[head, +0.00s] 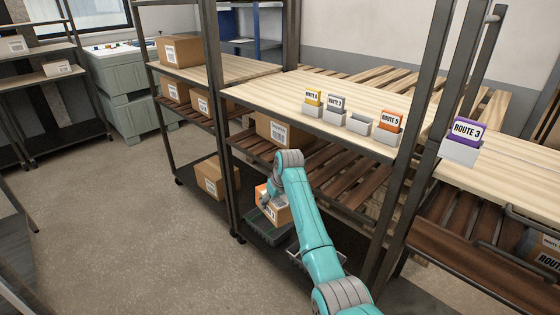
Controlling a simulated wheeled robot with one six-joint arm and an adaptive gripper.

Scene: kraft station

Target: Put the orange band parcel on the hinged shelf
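A cardboard parcel with an orange area and a white label (279,213) sits low in the middle rack, on or just above a dark grey tray (262,232). It appears to be the orange band parcel. My gripper (268,201) is down at this parcel, seen small and partly merged with it. I cannot tell whether its fingers are open or shut, or whether they touch the parcel. My teal arm hides the parcel's right side. Which shelf is hinged is not clear; the right unit has a brown slatted shelf (460,220) with a dark bar along its front.
The middle rack's pale top shelf (270,95) holds several small card holders, including an orange Route 5 card (391,120). A purple Route 3 card (466,131) stands at right. Another carton (277,130) is under the top shelf. Dark rack posts flank my arm. Open floor lies left.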

